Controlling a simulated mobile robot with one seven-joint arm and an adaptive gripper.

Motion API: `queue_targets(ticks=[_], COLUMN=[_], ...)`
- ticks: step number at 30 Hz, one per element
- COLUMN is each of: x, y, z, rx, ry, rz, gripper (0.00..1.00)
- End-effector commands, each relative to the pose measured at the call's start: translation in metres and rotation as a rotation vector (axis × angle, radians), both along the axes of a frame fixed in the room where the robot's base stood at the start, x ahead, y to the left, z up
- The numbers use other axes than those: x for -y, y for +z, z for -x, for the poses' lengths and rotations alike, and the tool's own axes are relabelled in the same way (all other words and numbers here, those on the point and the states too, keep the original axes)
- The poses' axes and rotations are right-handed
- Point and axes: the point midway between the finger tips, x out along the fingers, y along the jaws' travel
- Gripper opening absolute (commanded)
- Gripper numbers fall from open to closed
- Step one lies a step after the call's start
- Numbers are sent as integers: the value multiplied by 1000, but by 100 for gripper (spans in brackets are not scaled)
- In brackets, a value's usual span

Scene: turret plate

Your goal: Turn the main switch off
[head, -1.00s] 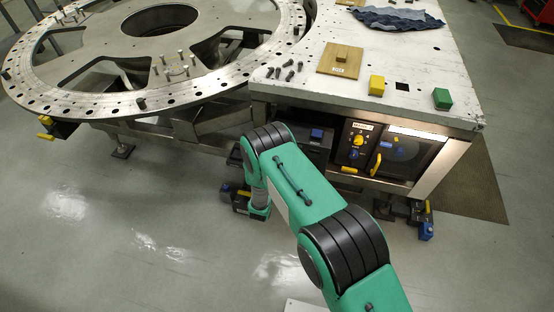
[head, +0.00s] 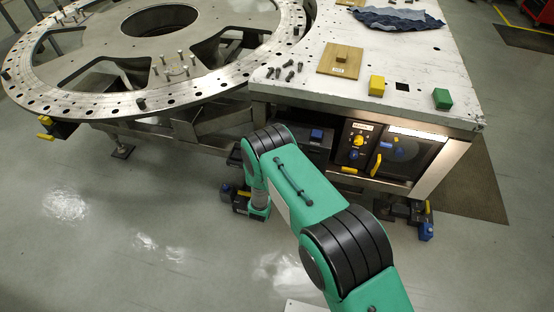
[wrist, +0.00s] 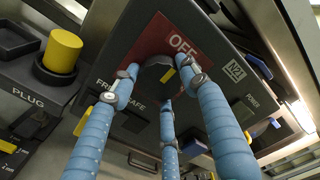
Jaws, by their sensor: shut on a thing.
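In the wrist view, a black switch knob (wrist: 153,73) with a short yellow mark sits on a dark red plate (wrist: 150,38) of a dark panel. White letters "OFF" stand on the plate, up and right of the knob. My gripper (wrist: 163,82), with several light blue fingers, is around the knob and shut on it. The fingers partly cover the knob and the lettering below it, so its exact setting is hard to read. In the head view my green arm reaches down to the front of the workbench, and my gripper is hidden.
A yellow cylinder (wrist: 62,50) stands in a black socket beside a "PLUG" label, left of the panel. A white workbench (head: 440,65) carries a yellow block (head: 377,85) and a green block (head: 442,98). A round turret plate (head: 90,70) stands at the left. Open floor lies in front.

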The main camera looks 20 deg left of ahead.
Motion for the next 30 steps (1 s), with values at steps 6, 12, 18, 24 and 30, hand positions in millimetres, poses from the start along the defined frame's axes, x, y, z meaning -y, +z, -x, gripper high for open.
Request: queue_targets(ticks=[6,12,18,24,30], x=[6,4,2,1,1], y=[-5,-3,-2,-1,0], z=[2,1,1,6,26], rx=[-7,-5,-2,-2,-2], ry=[-7,-4,-3,-1,0], rz=[4,2,1,0,0], gripper=[18,63,63,63,63])
